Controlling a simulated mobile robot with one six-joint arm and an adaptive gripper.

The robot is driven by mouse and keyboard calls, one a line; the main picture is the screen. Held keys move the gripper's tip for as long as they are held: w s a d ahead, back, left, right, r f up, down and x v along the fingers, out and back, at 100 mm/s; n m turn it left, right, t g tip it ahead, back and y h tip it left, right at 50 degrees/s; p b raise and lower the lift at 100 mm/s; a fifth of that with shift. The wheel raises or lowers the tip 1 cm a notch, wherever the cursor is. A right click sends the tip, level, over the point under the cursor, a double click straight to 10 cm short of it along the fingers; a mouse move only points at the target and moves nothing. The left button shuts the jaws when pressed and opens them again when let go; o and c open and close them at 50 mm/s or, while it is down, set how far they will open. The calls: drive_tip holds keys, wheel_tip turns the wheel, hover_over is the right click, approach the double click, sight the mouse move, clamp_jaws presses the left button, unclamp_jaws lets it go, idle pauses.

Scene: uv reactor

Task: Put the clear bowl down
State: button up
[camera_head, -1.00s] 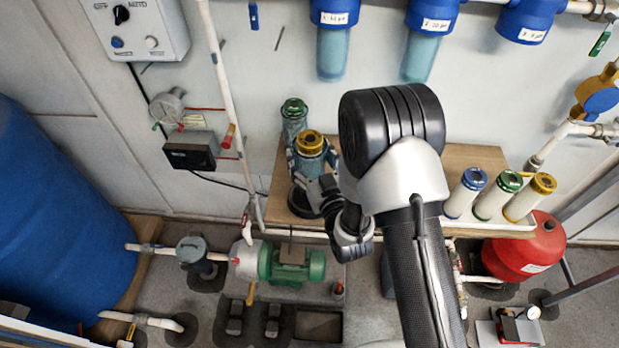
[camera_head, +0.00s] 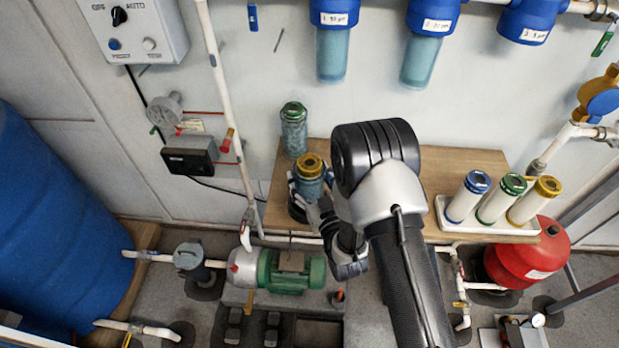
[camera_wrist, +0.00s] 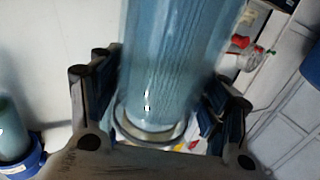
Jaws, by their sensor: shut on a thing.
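The clear bowl (camera_head: 311,188) is a bluish see-through cylinder with a yellow-ringed cartridge top showing in its mouth. In the head view it is upright over the left part of the wooden bench (camera_head: 400,180). My gripper (camera_head: 308,203) is shut around its side. A dark round stand (camera_head: 296,212) shows at its foot; I cannot tell whether the bowl touches it. In the wrist view the bowl (camera_wrist: 178,60) fills the space between the fingers (camera_wrist: 160,118), with a pale ring at its end. Part of the bowl is hidden by the gripper.
A similar bowl with a green top (camera_head: 293,132) stands close behind. A white tray (camera_head: 485,229) with three cartridges is at the bench's right. Blue filter housings (camera_head: 430,20) hang on the wall above. A white pipe (camera_head: 228,110) runs left of the bench.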

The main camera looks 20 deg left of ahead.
drive_tip(key=o, duration=1.5)
drive_tip(key=shift+f, duration=0.1)
drive_tip(key=v, duration=0.9)
drive_tip(key=shift+s+d, duration=0.1)
drive_tip(key=shift+d, duration=0.1)
drive_tip(key=b+v, duration=0.2)
drive_tip(key=b, duration=0.3)
drive_tip(key=shift+s+d, duration=0.1)
drive_tip(key=shift+s, duration=0.1)
